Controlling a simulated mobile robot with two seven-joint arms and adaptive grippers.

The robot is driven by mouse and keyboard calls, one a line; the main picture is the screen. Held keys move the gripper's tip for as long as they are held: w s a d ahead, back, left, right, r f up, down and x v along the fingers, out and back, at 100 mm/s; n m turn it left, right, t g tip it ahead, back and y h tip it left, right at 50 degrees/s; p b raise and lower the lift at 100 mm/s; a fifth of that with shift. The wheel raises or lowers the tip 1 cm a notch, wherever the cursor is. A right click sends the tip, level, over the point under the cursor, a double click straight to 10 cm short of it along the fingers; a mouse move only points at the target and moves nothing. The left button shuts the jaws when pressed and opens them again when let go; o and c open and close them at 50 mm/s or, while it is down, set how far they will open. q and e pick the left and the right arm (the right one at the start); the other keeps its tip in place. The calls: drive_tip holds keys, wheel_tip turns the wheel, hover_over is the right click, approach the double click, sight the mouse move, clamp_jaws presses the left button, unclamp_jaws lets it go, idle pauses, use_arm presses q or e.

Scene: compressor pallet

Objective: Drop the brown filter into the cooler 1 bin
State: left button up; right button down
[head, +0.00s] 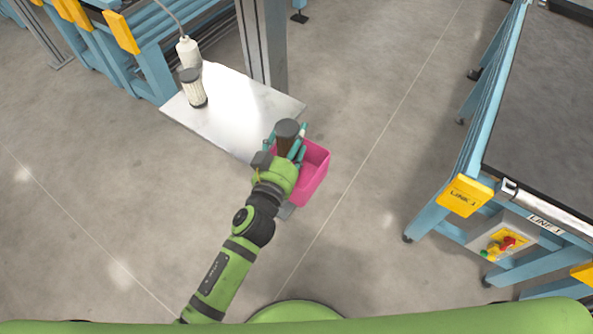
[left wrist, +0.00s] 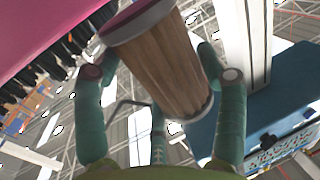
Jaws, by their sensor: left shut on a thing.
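The brown filter (head: 287,137) is a pleated cylinder with a dark grey end cap. In the left wrist view the filter (left wrist: 165,65) sits tilted between the teal fingers (left wrist: 165,85). The pink bin (head: 314,176) stands beside the white table, and its inside is partly hidden by my gripper. Pink also fills the top left of the left wrist view (left wrist: 45,30). No label on the bin is readable. My right gripper is not in view.
A blue-framed LINE 1 bench (head: 540,110) stands right; open floor lies between.

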use_arm(q)
drive_tip(key=o, duration=1.3)
drive_tip(key=shift+c, duration=0.2)
drive_tip(key=shift+s+a, duration=0.15)
drive_tip(key=shift+s, duration=0.2)
drive_tip(key=v, duration=1.1)
drive_tip(key=shift+s, duration=0.15)
